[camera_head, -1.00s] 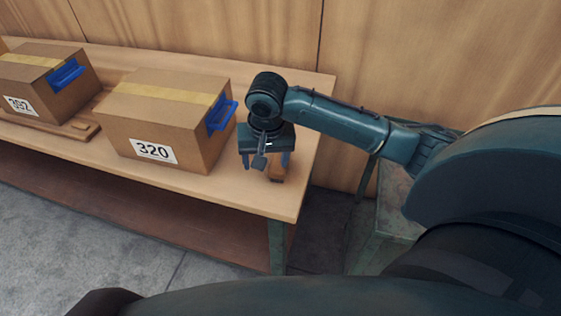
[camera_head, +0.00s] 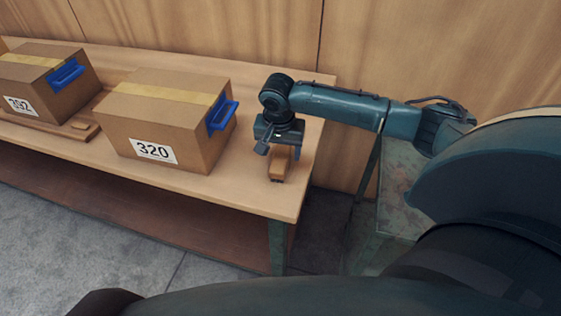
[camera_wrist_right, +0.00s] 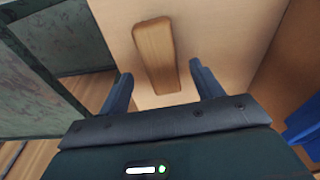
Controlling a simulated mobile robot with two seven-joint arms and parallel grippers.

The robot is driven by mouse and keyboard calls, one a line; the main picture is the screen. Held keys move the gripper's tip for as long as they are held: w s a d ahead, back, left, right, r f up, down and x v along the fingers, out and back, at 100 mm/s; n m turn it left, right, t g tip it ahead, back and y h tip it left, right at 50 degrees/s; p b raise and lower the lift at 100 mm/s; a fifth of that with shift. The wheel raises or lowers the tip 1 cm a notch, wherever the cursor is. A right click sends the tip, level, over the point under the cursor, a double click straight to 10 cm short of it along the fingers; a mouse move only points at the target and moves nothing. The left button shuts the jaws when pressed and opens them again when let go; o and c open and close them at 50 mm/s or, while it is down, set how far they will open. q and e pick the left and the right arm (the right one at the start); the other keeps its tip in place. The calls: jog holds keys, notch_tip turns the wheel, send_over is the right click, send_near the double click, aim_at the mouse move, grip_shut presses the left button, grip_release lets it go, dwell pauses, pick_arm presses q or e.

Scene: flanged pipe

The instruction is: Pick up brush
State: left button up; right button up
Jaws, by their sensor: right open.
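The brush (camera_head: 279,164) is a small brown wooden block lying on the bench near its right end. It also shows in the right wrist view (camera_wrist_right: 157,54), where its long wooden back points away from the gripper. My right gripper (camera_head: 283,150) is above the far part of the brush. In the right wrist view its two blue fingers (camera_wrist_right: 160,82) are apart, with the near end of the brush between them and nothing gripped. The gap in height between fingers and brush is hard to tell. My left gripper is not in view.
The wooden bench (camera_head: 240,190) carries a cardboard box marked 320 (camera_head: 165,120) just left of the brush. A wooden wall rises behind. A greenish metal stand (camera_head: 400,200) is to the right.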

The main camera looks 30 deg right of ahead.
aim_at(280, 157)
jog(key=shift+w+d+f, duration=0.1)
jog(key=shift+w+f, duration=0.05)
jog(key=shift+f, duration=0.85)
jog(key=shift+w+d+f, duration=0.1)
jog(key=shift+f, duration=0.85)
jog(key=shift+c, duration=0.5)
jog(key=c, duration=1)
notch_tip(280, 157, up, 10)
jog(key=shift+r, duration=0.1)
jog(key=o, duration=0.5)
jog(key=c, duration=0.4)
